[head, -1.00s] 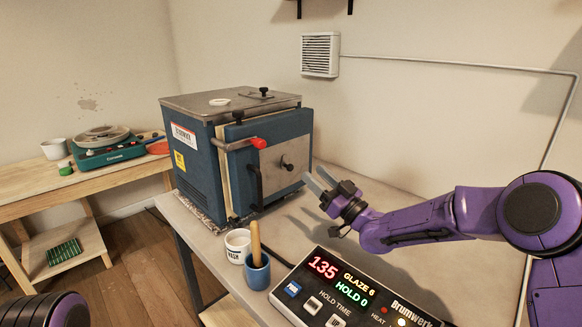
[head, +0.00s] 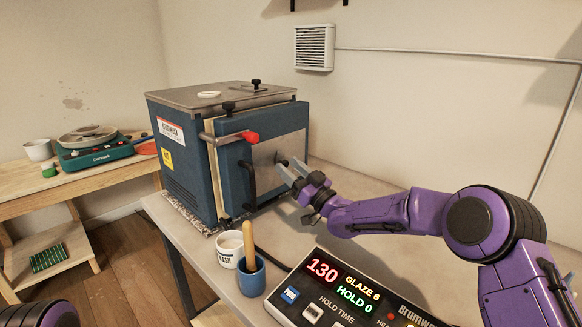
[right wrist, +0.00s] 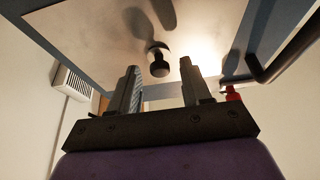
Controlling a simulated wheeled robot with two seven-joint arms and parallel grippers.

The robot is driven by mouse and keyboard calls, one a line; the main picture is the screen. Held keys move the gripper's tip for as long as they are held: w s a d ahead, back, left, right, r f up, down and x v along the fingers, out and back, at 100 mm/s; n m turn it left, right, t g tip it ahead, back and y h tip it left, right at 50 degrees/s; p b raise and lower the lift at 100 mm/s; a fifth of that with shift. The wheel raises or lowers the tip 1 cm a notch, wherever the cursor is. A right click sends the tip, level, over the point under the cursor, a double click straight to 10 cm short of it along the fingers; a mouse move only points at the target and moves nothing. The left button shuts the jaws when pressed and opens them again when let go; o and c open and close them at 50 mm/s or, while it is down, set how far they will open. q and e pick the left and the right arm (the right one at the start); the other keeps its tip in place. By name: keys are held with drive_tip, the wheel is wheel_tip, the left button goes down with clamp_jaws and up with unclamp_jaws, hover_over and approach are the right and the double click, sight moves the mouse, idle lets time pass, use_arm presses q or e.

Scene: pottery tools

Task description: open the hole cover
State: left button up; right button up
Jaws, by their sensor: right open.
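The blue kiln (head: 185,170) stands on the table with its front door (head: 235,190) shut. A pale metal plate (head: 266,180) on the door carries a small black knob (head: 282,160), which looks like the hole cover's knob. The right wrist view shows the knob (right wrist: 159,62) just beyond my fingertips, roughly centred between them; the hole itself is not visible. My right gripper (head: 289,172) is open and empty, pointing at the plate close to the knob. I cannot tell whether it touches anything. My left gripper is out of view.
A black door handle (head: 250,186) and a red-tipped lever (head: 250,136) sit left of the plate. A white cup (head: 229,253), a blue cup (head: 250,280) with a wooden handle in it, and the controller (head: 340,292) stand in front.

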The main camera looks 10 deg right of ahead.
clamp_jaws()
